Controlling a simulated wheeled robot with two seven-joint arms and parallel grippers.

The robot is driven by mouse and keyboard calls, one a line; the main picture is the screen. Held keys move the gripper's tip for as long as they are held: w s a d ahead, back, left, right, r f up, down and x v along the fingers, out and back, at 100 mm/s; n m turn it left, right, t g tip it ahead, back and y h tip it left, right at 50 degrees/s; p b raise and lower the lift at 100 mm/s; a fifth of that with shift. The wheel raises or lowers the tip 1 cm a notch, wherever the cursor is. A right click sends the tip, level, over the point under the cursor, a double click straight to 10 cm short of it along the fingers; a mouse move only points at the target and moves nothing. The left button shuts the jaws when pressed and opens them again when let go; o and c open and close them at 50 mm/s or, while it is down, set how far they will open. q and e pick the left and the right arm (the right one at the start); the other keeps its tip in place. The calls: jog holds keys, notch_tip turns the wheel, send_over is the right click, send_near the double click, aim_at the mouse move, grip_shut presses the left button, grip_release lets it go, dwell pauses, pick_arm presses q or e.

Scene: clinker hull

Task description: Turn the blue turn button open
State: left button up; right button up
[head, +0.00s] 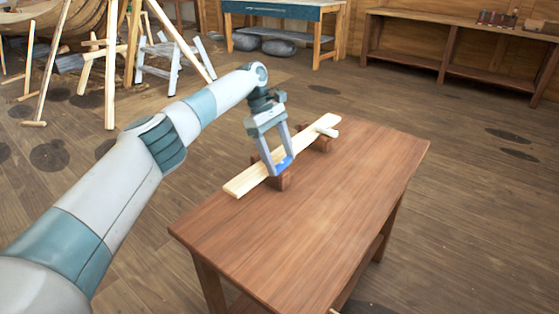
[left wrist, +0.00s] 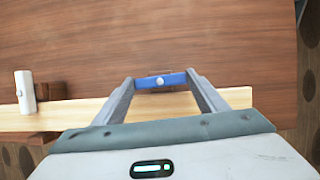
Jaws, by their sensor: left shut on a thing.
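The blue turn button (head: 284,165) is at the near part of a pale plank (head: 242,185), at the plank's side edge. In the left wrist view the blue turn button (left wrist: 172,80) has a pale round pivot head in its middle and lies roughly along the plank (left wrist: 75,112). My left gripper (head: 281,167) comes down from above and is shut on the blue turn button, one finger at each end; the fingers (left wrist: 161,82) partly hide the ends. My right gripper is in neither view.
A white turn button (head: 328,131) is near the plank's far end and points across it. Dark wooden blocks (head: 282,183) support the plank on the brown table (head: 330,215). The table top to the right is clear. A blue-fronted bench (head: 270,10) stands behind.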

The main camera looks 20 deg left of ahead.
pick_arm(q)
jog(key=shift+w+r, duration=0.1)
jog(key=shift+m, duration=0.4)
jog(key=o, duration=1.1)
jog(key=shift+c, duration=0.2)
